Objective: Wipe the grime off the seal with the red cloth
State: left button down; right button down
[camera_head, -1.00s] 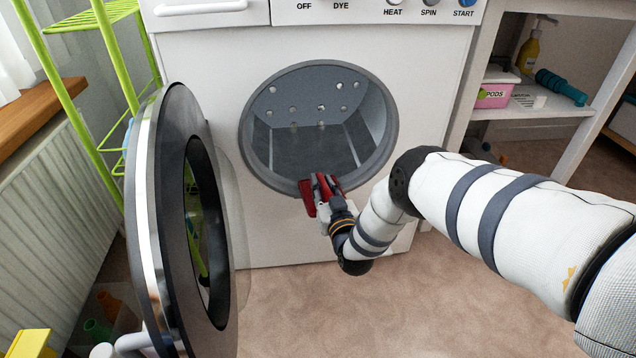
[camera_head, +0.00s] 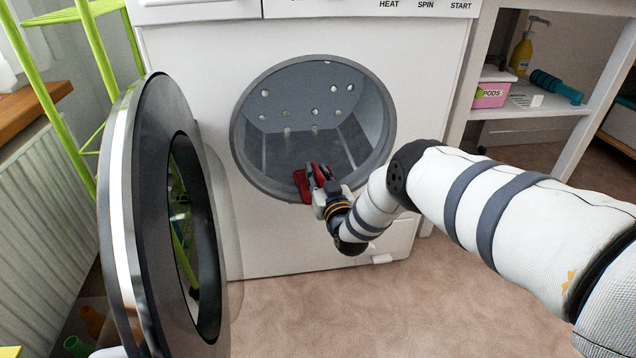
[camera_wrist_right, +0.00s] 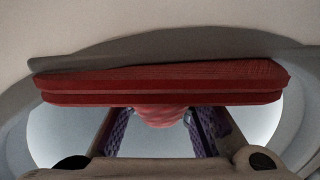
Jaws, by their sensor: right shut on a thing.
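The red cloth (camera_head: 301,184) is a folded pad held in my right gripper (camera_head: 318,186), at the lower rim of the washer opening. The grey seal (camera_head: 240,160) rings that opening, and the cloth overlaps its bottom edge. In the right wrist view the cloth (camera_wrist_right: 160,84) spans the picture ahead of the two fingers of my gripper (camera_wrist_right: 158,118), with part of it bunched between them. The grey seal (camera_wrist_right: 200,48) shows beyond it. I cannot make out grime; the stretch behind the cloth is hidden. My left gripper is not in view.
The round washer door (camera_head: 122,200) stands open on the left. Behind it are a green rack (camera_head: 48,85) and a radiator (camera_head: 40,225). A white shelf unit (camera_head: 515,112) with a pink pods box (camera_head: 490,95) stands on the right. The carpet (camera_head: 330,310) in front is clear.

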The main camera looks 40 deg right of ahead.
aim_at(321, 185)
jog(key=shift+d+r, duration=0.1)
jog(key=shift+d, duration=0.05)
jog(key=shift+p+v, duration=1.3)
jog(key=shift+v, duration=0.1)
jog(key=shift+s, duration=0.25)
jog(key=shift+s+a+r+p, duration=0.15)
jog(key=shift+s+a+p, duration=0.65)
jog(key=shift+p, duration=0.05)
jog(key=shift+s+a, duration=0.2)
